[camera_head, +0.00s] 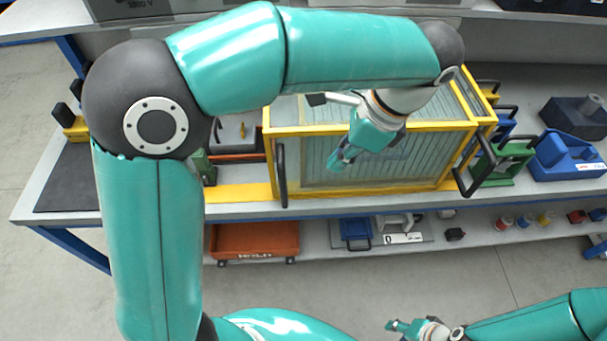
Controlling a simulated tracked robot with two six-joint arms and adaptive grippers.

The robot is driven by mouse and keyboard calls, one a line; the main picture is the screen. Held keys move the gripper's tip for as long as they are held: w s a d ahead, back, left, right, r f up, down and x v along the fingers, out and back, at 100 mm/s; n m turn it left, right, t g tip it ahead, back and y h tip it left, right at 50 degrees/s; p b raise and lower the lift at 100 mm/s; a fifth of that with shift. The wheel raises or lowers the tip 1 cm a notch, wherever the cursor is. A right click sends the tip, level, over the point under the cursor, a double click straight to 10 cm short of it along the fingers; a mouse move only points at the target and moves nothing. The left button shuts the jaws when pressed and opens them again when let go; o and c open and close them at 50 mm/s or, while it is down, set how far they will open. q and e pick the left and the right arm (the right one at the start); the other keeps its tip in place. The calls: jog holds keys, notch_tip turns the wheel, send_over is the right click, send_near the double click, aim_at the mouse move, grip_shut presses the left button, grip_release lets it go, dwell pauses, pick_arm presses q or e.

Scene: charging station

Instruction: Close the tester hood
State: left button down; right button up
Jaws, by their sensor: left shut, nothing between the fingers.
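The tester hood (425,158) is a yellow-framed box with clear, ribbed panels on the bench, right of the picture's middle. Black handles stand at its left front (281,172) and right front corners. Its lower front edge lies close to the bench's front edge; I cannot tell whether it is fully down. My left arm arches over the bench from the left. My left gripper (340,160) is shut and empty, in front of the hood's front panel; contact is unclear. My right gripper (392,325) is low at the bottom, away from the hood; its finger opening is too small to judge.
A yellow strip (235,193) runs along the bench left of the hood. Blue (570,157) and green holders stand to the right. A dark mat (70,180) lies at the left end. The lower shelf holds an orange bin (255,240) and small parts. The floor in front is clear.

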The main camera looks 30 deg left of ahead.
pick_arm(q)
jog(key=s+a+f, duration=0.2)
jog(key=a+f, duration=0.4)
jog(key=shift+s+a+f, duration=0.3)
jog(key=shift+f, duration=0.1)
